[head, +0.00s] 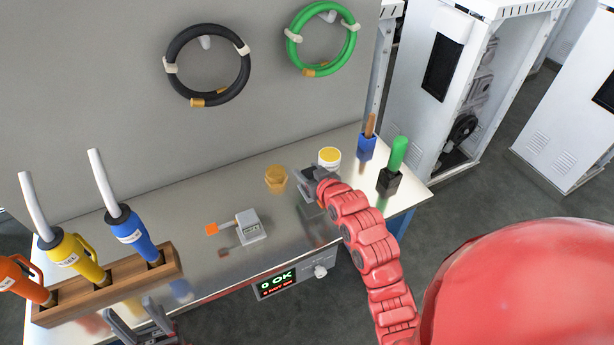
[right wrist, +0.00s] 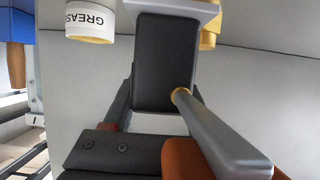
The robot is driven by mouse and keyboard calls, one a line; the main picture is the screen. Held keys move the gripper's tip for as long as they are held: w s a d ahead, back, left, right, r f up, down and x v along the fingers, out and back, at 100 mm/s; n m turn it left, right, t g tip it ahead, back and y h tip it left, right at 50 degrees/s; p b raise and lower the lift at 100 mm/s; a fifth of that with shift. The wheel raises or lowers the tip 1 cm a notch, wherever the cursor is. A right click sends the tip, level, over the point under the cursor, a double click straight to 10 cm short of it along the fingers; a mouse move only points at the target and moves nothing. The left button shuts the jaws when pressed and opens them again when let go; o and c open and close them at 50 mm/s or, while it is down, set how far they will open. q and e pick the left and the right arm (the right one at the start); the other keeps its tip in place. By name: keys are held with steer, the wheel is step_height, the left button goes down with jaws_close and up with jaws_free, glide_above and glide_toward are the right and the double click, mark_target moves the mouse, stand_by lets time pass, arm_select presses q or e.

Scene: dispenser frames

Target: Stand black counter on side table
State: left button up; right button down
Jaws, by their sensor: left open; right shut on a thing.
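My right gripper (head: 308,186) is shut on the black counter (head: 311,172) over the right half of the steel-topped table (head: 200,262). In the right wrist view the counter (right wrist: 165,62) is a black block between the fingers, with a pale plate at its top edge and a grey lever on a yellow collar. I cannot tell whether it touches the tabletop. My left gripper (head: 140,328) is open and empty at the table's front edge, lower left. I cannot tell which surface is the side table.
A grey counter with an orange-tipped lever (head: 250,226) and an amber piece (head: 276,178) lie left of my right gripper. A grease tub (head: 329,157), blue holder (head: 366,147) and black holder (head: 389,182) stand behind and right. A wooden rack (head: 110,285) holds coloured handles.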

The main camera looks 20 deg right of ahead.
steer(key=shift+w, duration=0.3)
steer(key=shift+f+p, duration=0.3)
step_height(320, 180, down, 2)
steer(key=shift+f+p, duration=0.25)
steer(key=shift+p, duration=0.2)
steer(key=shift+f, duration=0.2)
steer(key=shift+f, duration=0.1)
steer(key=c, duration=0.7)
jaws_free()
steer(key=shift+f, duration=0.1)
steer(key=o, duration=0.5)
